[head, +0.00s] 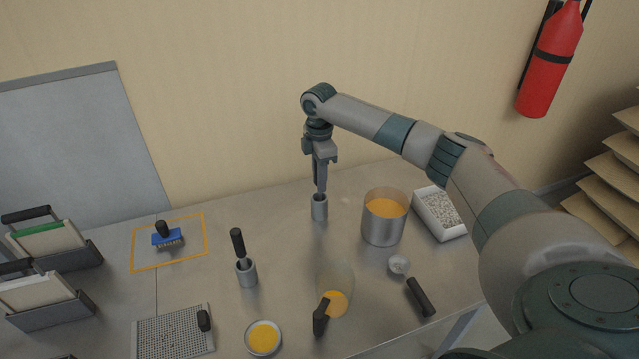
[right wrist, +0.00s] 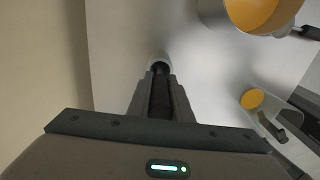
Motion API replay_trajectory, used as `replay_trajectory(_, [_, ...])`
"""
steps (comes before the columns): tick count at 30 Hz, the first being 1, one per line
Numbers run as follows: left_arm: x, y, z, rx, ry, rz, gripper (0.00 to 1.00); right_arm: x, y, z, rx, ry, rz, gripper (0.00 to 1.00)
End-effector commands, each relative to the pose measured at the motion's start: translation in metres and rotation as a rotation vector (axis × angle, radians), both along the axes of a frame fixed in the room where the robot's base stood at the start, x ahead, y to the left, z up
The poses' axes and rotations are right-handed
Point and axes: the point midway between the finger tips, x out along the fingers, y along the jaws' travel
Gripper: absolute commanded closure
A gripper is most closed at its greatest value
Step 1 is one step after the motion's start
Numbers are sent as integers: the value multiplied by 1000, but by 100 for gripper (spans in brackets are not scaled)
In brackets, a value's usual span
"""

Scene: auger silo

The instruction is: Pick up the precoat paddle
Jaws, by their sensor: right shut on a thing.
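My right gripper (head: 320,187) points down over a small metal holder (head: 319,208) at the back of the table. It is shut on a dark handle, which I take to be the precoat paddle's; the handle (right wrist: 160,98) shows between the fingers in the right wrist view. The paddle's lower end is hidden in or behind the holder, so I cannot tell whether it still stands inside. A second dark-handled tool (head: 238,242) stands in another metal holder (head: 247,272) to the left. My left gripper is not in view.
A steel pot (head: 383,227) of orange liquid and a white tray of pale pellets (head: 440,212) stand right of the gripper. A clear jug (head: 336,280), an orange-filled bowl (head: 263,338), a perforated plate (head: 172,332) and a blue brush (head: 167,239) are nearer or left.

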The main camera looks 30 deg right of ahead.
Motion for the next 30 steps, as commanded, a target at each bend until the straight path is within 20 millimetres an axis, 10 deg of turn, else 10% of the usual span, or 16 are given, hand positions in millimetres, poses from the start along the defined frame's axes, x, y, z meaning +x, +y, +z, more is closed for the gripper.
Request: replay_trajectory(30, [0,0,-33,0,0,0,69,1,0,100,1,0,0,100])
